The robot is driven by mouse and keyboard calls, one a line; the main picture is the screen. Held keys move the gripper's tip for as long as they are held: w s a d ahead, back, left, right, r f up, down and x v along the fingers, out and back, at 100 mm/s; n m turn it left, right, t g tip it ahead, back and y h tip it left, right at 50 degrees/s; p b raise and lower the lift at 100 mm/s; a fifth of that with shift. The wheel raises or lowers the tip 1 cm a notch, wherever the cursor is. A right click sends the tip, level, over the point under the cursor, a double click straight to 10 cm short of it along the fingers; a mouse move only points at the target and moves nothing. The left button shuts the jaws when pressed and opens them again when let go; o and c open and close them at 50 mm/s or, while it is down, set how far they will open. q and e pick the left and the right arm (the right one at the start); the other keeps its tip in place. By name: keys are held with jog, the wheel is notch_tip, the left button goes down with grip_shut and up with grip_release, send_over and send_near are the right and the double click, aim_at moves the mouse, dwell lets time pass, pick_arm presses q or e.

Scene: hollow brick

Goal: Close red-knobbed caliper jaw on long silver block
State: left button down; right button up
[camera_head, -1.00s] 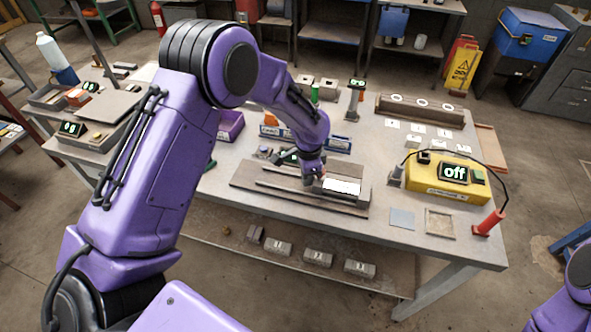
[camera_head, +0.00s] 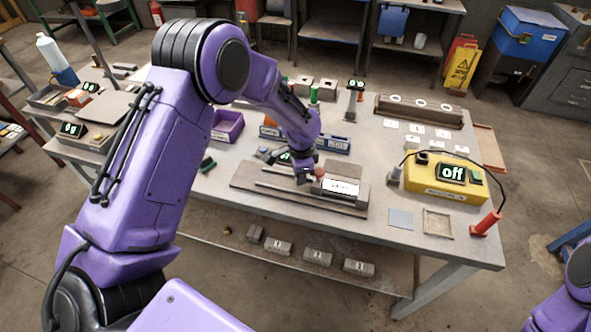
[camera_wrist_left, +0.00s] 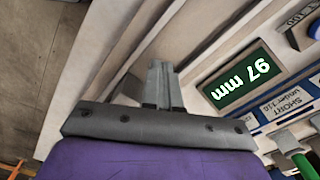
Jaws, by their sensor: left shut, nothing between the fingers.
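The caliper fixture (camera_head: 245,176) lies on the workbench, a flat grey base with a rail. Its red knob (camera_head: 319,171) stands at the left end of a white-labelled piece (camera_head: 342,186). I cannot tell clearly where the silver block ends and the jaw begins. My left gripper (camera_head: 303,179) is shut and empty, low over the rail just left of the red knob; I cannot tell whether they touch. Its closed fingers (camera_wrist_left: 164,85) also show in the left wrist view, beside a display (camera_wrist_left: 240,80) reading 97 mm. My right gripper is out of view.
Blue bins (camera_head: 333,143) and a purple bin (camera_head: 227,125) stand behind. Several numbered blocks lie on the lower shelf (camera_head: 235,221).

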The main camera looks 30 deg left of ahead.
pick_arm(q)
notch_tip(320, 180, up, 3)
jog(key=p, duration=0.2)
jog(key=shift+d+p, duration=0.15)
jog(key=shift+p, duration=0.15)
notch_tip(320, 180, up, 2)
jog(key=shift+r+p, duration=0.2)
jog(key=shift+p, duration=0.95)
notch_tip(320, 180, up, 2)
jog(key=shift+r+p, duration=0.2)
jog(key=shift+p, duration=0.2)
